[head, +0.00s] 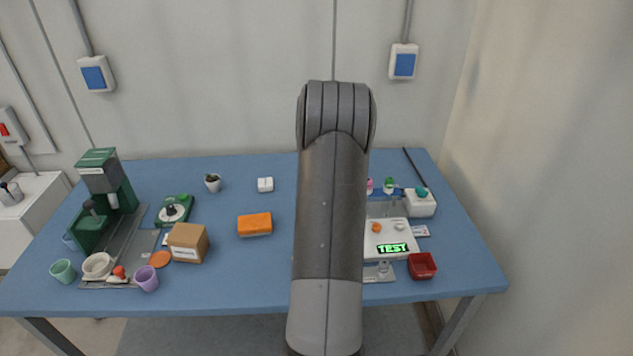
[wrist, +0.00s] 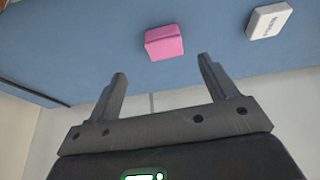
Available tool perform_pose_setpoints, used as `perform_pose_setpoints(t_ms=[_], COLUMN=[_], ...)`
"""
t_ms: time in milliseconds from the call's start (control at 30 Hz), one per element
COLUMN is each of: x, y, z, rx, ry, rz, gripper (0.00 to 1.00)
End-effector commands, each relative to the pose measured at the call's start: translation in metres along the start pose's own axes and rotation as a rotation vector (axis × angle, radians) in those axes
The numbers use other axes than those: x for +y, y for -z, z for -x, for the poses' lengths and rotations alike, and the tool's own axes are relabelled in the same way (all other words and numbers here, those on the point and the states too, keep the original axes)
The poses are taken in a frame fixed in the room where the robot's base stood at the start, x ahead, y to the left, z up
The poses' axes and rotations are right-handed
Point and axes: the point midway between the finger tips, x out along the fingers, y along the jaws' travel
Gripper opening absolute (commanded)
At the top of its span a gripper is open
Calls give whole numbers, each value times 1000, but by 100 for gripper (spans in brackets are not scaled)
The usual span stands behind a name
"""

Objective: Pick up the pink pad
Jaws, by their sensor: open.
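The pink pad (wrist: 164,43) is a small pink block lying on the blue table, seen in the wrist view just beyond the fingertips, slightly right of centre between them. My gripper (wrist: 160,68) is open and empty, its two dark fingers apart and not touching the pad. In the head view my own arm covers the middle of the table, and neither the pink pad nor my gripper can be made out there.
A white block (wrist: 269,21) lies right of the pad in the wrist view.

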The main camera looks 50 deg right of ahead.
Motion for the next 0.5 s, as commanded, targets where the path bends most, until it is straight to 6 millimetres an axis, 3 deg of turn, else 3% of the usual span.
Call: perform_pose_setpoints(t_ms=[200, 500], x=[-1, -4], y=[0, 1], z=[-35, -60], rx=[-2, -2], ry=[1, 1], rz=[1, 2], gripper=[78, 78])
